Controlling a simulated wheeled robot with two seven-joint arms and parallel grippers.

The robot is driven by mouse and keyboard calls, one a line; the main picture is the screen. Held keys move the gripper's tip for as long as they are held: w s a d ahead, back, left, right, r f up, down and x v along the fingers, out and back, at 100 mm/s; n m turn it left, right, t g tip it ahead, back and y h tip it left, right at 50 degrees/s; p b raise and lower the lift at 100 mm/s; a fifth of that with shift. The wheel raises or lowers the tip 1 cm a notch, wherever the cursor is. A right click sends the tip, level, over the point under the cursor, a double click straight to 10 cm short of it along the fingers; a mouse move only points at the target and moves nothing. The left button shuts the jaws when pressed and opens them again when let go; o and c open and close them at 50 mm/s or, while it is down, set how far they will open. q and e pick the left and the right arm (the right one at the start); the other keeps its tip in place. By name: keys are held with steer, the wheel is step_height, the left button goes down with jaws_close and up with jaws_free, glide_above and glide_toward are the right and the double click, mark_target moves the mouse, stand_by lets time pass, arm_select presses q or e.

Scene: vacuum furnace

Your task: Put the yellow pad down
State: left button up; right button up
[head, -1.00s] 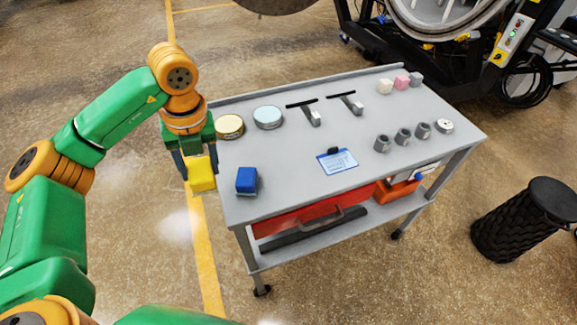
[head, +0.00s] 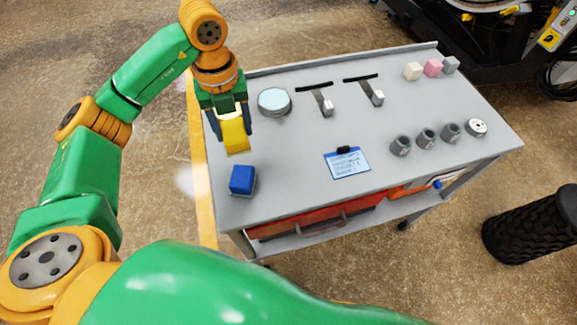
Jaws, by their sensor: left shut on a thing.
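The yellow pad (head: 235,135) is held in my left gripper (head: 229,118), which is shut on it and points down. The pad shows over the left part of the grey cart top (head: 290,165), behind the blue pad. I cannot tell whether its underside touches the surface. The blue pad (head: 242,180) sits near the cart's front left corner. My right gripper is not in view.
A round light-blue-topped tin (head: 274,101) stands right of the gripper. Two black-handled tools (head: 327,106) (head: 376,96), a blue clipboard (head: 347,163), several grey cylinders (head: 425,137) and small blocks (head: 432,68) lie farther right. Bare surface lies between the blue pad and clipboard.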

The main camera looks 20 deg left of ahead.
arm_select(q)
steer(key=w+d+f+p, duration=0.1)
steer(key=d+f+p, duration=0.15)
steer(key=d, duration=0.35)
steer(key=p, duration=0.1)
glide_above(289, 173)
step_height(289, 173, down, 6)
steer(key=shift+s+r, duration=0.1)
steer(key=shift+s, duration=0.05)
step_height(289, 173, down, 3)
steer(key=shift+r+p, duration=0.1)
steer(key=shift+p, duration=0.2)
jaws_close()
steer(key=o, duration=1)
jaws_free()
steer(key=o, duration=0.3)
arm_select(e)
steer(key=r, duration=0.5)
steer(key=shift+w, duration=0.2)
arm_select(q)
steer(key=shift+f, duration=0.2)
